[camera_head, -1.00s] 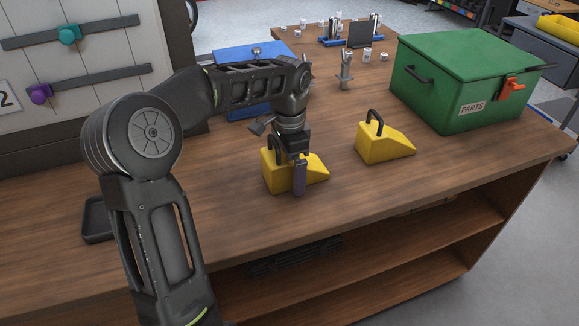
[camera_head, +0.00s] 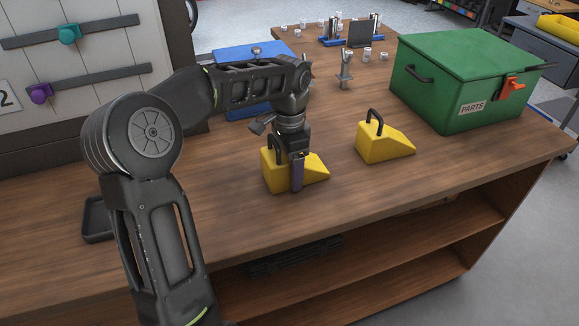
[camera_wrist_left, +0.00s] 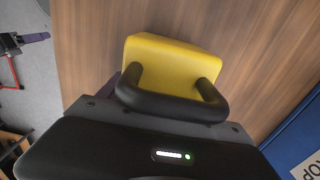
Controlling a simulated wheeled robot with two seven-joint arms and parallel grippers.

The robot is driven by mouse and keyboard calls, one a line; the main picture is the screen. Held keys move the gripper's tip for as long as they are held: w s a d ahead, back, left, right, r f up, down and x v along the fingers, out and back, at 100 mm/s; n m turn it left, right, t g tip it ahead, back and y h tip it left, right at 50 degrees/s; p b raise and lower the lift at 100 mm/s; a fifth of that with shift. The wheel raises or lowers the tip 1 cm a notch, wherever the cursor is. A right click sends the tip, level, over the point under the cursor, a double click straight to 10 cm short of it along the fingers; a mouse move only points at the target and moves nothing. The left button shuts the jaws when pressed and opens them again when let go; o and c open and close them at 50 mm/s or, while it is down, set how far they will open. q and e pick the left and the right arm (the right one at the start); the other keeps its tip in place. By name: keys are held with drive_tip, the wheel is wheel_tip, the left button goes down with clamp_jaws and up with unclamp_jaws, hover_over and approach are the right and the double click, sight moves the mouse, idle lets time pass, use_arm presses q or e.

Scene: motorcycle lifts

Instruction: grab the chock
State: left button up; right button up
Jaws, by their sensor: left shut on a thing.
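Two yellow wedge chocks with black handles sit on the wooden bench. The left chock (camera_head: 312,171) is under my left gripper (camera_head: 296,170). That gripper points down and is shut on this chock, with one finger visible against its near side. The other finger is hidden. In the left wrist view the chock (camera_wrist_left: 175,62) and its black handle (camera_wrist_left: 172,105) lie right in front of the gripper's body. The chock appears to rest on the bench top. The second chock (camera_head: 383,147) stands apart to the right, untouched. My right gripper is not in view.
A green parts box (camera_head: 455,85) stands at the right on the bench (camera_head: 350,215). A blue box (camera_head: 240,58), a small metal stand (camera_head: 345,75) and several small metal parts are behind. A dark tray (camera_head: 97,220) lies at left. The front of the bench is clear.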

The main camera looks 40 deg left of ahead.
use_arm(q)
clamp_jaws()
idle(0.4)
drive_tip(key=shift+r, duration=0.1)
drive_tip(key=shift+r, duration=0.6)
wheel_tip(320, 180, up, 5)
drive_tip(key=shift+p, duration=0.35)
wheel_tip(320, 180, up, 3)
drive_tip(key=p, duration=0.2)
drive_tip(key=shift+f+p, duration=0.1)
drive_tip(key=shift+p, duration=0.25)
drive_tip(key=shift+r+p, duration=0.45)
